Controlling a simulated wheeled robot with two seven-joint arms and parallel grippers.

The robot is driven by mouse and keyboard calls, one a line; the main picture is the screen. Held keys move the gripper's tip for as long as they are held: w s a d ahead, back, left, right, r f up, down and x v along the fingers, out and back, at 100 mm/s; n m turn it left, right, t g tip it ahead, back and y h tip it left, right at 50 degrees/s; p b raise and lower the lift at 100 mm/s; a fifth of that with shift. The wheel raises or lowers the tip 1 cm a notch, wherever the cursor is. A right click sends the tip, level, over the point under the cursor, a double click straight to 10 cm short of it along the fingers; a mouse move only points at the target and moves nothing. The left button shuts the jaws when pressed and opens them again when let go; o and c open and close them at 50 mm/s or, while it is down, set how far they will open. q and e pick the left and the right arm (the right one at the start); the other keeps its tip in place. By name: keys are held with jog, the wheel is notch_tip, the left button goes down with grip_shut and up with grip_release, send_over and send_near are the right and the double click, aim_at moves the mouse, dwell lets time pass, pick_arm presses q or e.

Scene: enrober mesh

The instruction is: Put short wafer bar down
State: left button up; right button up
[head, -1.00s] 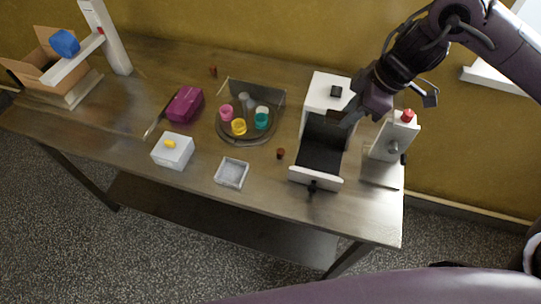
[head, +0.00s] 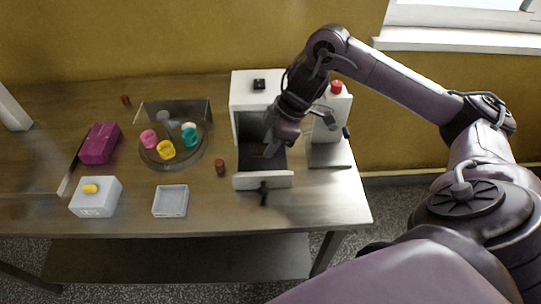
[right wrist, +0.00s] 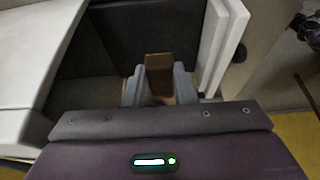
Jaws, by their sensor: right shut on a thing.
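The short wafer bar (right wrist: 159,72) is a small brown block held upright between the two grey fingers of my right gripper (right wrist: 160,88) in the right wrist view. In the head view my right gripper (head: 270,148) is at the white enrober (head: 240,92), low over its dark mesh bed (head: 252,157), between the rear housing and the white front wall (head: 263,181). The bar is hard to make out there. I cannot tell whether it touches the bed. My left gripper is not in view.
A machine with a red button (head: 337,86) stands close right of the enrober.

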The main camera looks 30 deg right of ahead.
notch_tip(320, 180, down, 3)
jog(key=shift+f, duration=0.55)
jog(key=o, duration=0.8)
jog(key=shift+c, duration=0.2)
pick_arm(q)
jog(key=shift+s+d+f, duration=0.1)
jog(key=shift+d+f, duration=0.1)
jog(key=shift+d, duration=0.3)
